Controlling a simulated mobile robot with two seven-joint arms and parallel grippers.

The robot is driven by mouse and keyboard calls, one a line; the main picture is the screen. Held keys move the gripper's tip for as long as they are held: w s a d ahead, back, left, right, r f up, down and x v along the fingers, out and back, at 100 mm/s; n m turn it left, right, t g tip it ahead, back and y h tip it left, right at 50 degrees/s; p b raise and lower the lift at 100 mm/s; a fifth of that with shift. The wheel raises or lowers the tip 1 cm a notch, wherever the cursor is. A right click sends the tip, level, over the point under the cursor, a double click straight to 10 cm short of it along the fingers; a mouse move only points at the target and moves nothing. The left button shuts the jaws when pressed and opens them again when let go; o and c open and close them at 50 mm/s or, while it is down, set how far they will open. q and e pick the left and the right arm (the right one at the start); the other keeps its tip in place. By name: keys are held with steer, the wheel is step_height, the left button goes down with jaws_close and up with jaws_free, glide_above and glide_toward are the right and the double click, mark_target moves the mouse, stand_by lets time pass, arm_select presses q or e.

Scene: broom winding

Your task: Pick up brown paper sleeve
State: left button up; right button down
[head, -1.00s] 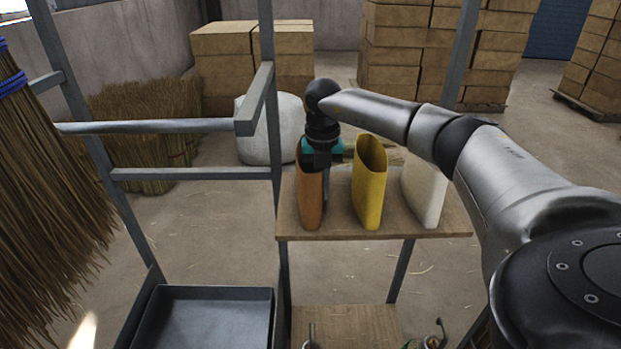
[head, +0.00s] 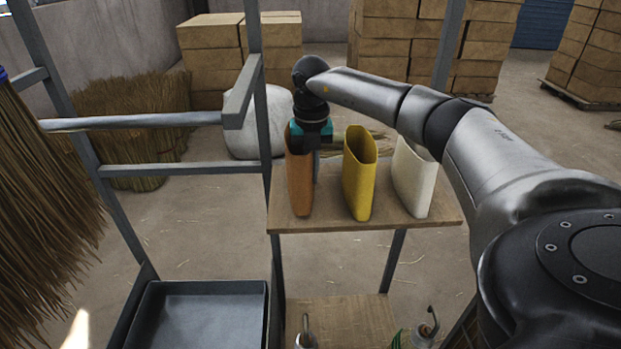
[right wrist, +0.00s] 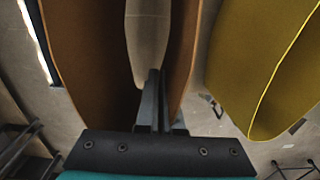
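The brown paper sleeve (head: 299,185) stands upright at the left end of the small wooden shelf (head: 400,222). My right gripper (head: 314,155) reaches down onto its top from above. In the right wrist view the sleeve (right wrist: 85,50) shows its open mouth, and my fingers (right wrist: 157,100) are almost together at its near edge, seemingly pinching its wall. The exact contact is partly hidden. A gap under the sleeve cannot be made out clearly. My left gripper is not in view.
A yellow sleeve (head: 358,180) stands close to the right of the brown one, and a white sleeve (head: 411,180) is further right. A grey metal frame (head: 180,170) rises on the left, with a dark tray (head: 200,288) low down. Straw bristles (head: 40,210) hang at far left.

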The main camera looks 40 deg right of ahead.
step_height(320, 180, up, 18)
steer(key=p, duration=0.1)
steer(key=shift+f+p, duration=0.2)
steer(key=shift+p, duration=0.1)
